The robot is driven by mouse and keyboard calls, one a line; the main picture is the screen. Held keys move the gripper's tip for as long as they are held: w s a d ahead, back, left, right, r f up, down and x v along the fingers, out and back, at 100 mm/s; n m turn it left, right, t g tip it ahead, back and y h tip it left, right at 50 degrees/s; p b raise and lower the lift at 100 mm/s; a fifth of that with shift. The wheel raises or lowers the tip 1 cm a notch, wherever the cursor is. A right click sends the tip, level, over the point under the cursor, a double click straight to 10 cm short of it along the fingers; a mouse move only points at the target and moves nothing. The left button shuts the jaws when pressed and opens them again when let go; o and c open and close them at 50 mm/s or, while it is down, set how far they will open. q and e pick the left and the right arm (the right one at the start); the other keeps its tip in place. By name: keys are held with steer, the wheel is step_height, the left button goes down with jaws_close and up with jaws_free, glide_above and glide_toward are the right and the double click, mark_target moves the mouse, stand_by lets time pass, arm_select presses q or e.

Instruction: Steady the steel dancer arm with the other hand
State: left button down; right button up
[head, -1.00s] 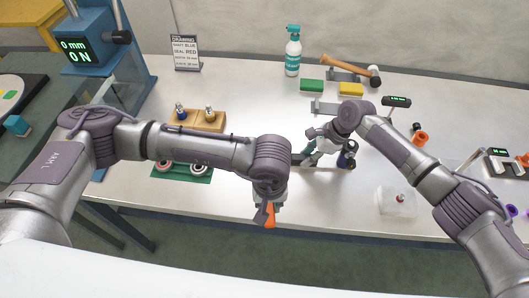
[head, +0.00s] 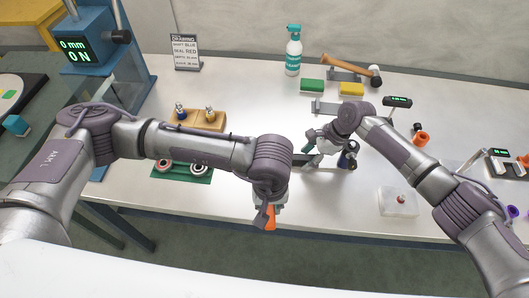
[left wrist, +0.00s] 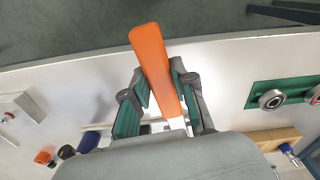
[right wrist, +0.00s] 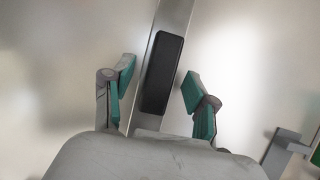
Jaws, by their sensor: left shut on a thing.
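The steel dancer arm (right wrist: 174,18) is a flat metal bar with a black pad (right wrist: 163,75); it runs between the fingers of my right gripper (right wrist: 158,76) in the right wrist view. These fingers are open, with a gap on both sides of the bar. In the head view my right gripper (head: 313,146) is over the bench, its tips partly hidden by its own wrist. My left gripper (head: 264,208) is shut on an orange-handled tool (left wrist: 152,60) at the bench's front edge. The tool's far end is hidden by the gripper.
A green holder (head: 184,176) with rings and a wooden block (head: 200,124) lie to the left. A clear box (head: 398,205) stands at the front right. A spray bottle (head: 293,52), a hammer (head: 348,66) and sponges (head: 351,89) are at the back.

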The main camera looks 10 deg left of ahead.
steer(key=shift+d+r, duration=0.15)
steer(key=v, duration=1.1)
steer(key=shift+r, duration=0.3)
